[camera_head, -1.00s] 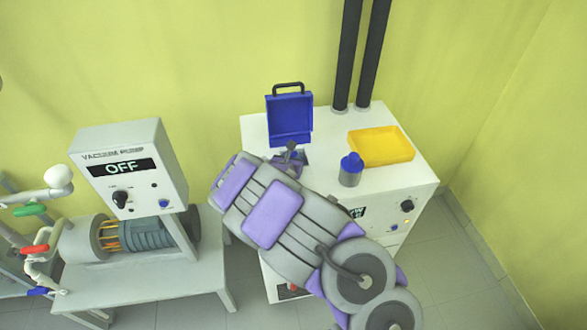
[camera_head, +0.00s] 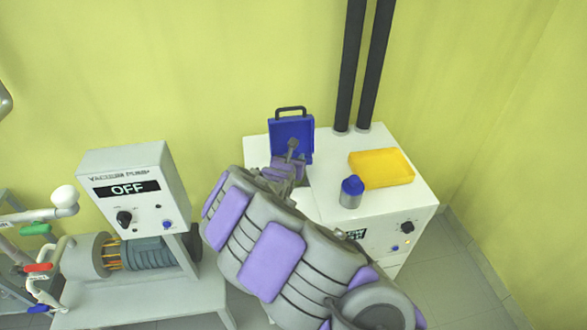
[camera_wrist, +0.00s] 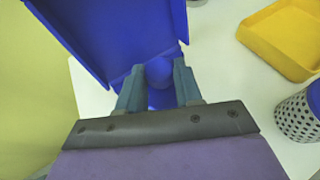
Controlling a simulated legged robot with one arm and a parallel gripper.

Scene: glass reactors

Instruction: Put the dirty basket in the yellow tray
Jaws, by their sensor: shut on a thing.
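The yellow tray (camera_head: 380,168) sits on the white cabinet top at the right and shows at the top right of the wrist view (camera_wrist: 287,38). A perforated pale basket with a blue top (camera_wrist: 300,115) stands left of and in front of the tray; it also shows in the head view (camera_head: 350,195). I cannot tell whether it is dirty. My gripper (camera_wrist: 156,86) is shut on a blue rounded thing (camera_wrist: 159,72) at the blue case, left of the basket. The rest of the held thing is hidden. My gripper also shows in the head view (camera_head: 290,154).
The blue case (camera_head: 291,131) stands with its handled lid upright at the back of the white cabinet (camera_head: 325,160). A vacuum pump panel (camera_head: 126,190) reading OFF is at the left. The cabinet top around the basket is clear.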

